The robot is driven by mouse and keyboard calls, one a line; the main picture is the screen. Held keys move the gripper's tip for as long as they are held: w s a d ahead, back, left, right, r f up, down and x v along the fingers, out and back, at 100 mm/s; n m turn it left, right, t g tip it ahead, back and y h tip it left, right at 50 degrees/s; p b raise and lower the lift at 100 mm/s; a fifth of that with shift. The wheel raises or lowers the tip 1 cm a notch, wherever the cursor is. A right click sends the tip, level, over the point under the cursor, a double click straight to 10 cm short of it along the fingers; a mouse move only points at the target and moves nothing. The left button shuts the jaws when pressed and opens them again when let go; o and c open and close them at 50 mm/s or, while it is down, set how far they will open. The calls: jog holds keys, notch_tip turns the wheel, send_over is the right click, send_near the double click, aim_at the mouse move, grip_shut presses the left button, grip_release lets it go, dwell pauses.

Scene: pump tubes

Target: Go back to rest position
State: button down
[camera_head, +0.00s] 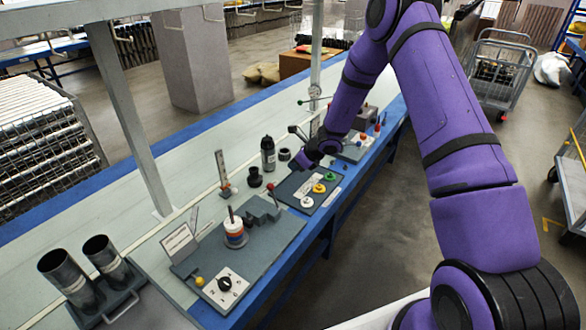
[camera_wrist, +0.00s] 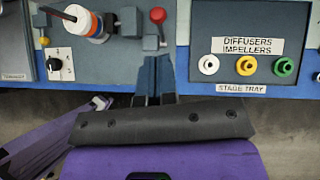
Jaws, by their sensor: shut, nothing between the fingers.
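My gripper (camera_wrist: 154,72) is shut and empty. In the wrist view its two dark fingers lie together over the front edge of the work board, below a red-knobbed lever (camera_wrist: 158,16). In the head view my purple arm reaches over the table from the right, and my gripper (camera_head: 299,163) hangs above the stage tray area. The stage tray (camera_wrist: 228,26) holds a white ring (camera_wrist: 208,65), a yellow ring (camera_wrist: 246,65) and a green ring (camera_wrist: 284,67). Its fingertips are hard to make out in the head view.
The work board (camera_head: 277,236) carries a stack of white, blue and orange rings (camera_head: 235,236) on a rod and a dial box (camera_head: 224,287). Two metal tubes (camera_head: 70,279) (camera_head: 103,258) stand at the left. A black bottle (camera_head: 268,154) stands behind the tray. A table post (camera_head: 132,118) rises at left.

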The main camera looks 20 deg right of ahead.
dwell(0.3)
jog(key=s+a+r+n, duration=0.1)
jog(key=s+r+n, duration=0.4)
jog(key=r, duration=0.5)
jog(key=s+a+r+n+g, duration=0.15)
jog(key=s+r+n, duration=0.35)
jog(key=r, duration=0.6)
jog(key=s+a+r+n, duration=0.2)
jog(key=s+r+n, duration=0.3)
jog(key=r, duration=0.5)
jog(key=s+d+r+n+h, duration=0.2)
jog(key=s+r+n, duration=0.1)
jog(key=s, duration=0.7)
jog(key=s+d+r+n+h, duration=0.2)
jog(key=s+n, duration=0.3)
jog(key=s, duration=0.5)
jog(key=s+d+r+n+h, duration=0.1)
jog(key=s+d+r+n, duration=0.2)
jog(key=s, duration=0.7)
notch_tip(320, 180, up, 2)
jog(key=shift+s+d+n+t+h, duration=0.3)
jog(key=shift+n+t+h, duration=0.15)
jog(key=shift+n, duration=0.15)
